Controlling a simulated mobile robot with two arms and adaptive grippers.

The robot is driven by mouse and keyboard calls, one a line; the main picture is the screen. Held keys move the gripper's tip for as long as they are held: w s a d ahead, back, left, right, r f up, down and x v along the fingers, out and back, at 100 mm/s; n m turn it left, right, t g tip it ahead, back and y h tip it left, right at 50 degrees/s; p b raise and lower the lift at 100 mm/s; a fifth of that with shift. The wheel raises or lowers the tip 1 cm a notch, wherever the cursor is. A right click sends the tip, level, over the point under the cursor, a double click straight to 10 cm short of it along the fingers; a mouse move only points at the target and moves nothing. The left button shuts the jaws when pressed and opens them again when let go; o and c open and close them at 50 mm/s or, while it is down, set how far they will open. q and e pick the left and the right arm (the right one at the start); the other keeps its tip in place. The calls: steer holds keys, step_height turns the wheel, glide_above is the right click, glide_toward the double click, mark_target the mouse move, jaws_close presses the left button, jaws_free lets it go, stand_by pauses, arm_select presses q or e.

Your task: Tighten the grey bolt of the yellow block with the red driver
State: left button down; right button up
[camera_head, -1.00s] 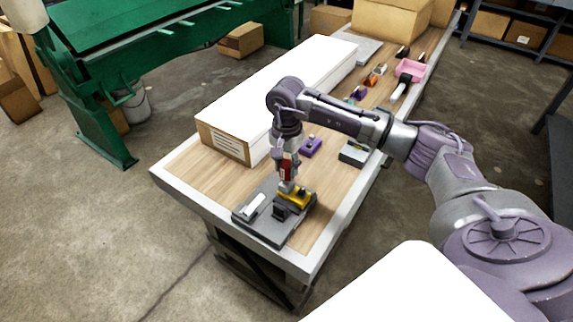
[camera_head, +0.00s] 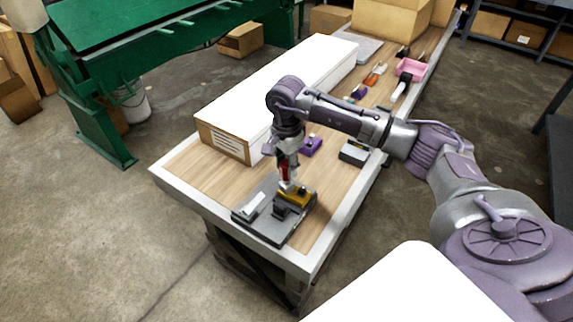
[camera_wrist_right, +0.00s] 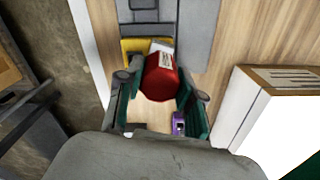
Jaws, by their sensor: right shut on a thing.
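My right gripper (camera_head: 286,168) is shut on the red driver (camera_head: 285,172), which it holds upright over the yellow block (camera_head: 298,198). In the right wrist view the driver's red handle (camera_wrist_right: 160,78) sits between the two fingers (camera_wrist_right: 160,88). The yellow block (camera_wrist_right: 132,47) shows behind it there. The block sits in a dark holder on a grey plate (camera_head: 262,233) at the table's near end. The driver's lower end is at the block's top, and the grey bolt is hidden or too small to make out. My left gripper is not in view.
A long white box (camera_head: 290,85) lies along the table's left side. A purple block (camera_head: 313,146) and a dark grey box (camera_head: 355,152) stand behind the gripper. A pink tray (camera_head: 411,69) and small tools lie farther back. Bare wood (camera_head: 200,174) shows left of the plate.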

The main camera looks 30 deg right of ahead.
steer(key=m, duration=0.3)
steer(key=shift+m, duration=0.3)
steer(key=m, duration=0.3)
stand_by(0.4)
steer(key=shift+m, duration=0.5)
steer(key=m, duration=0.2)
steer(key=shift+m, duration=0.3)
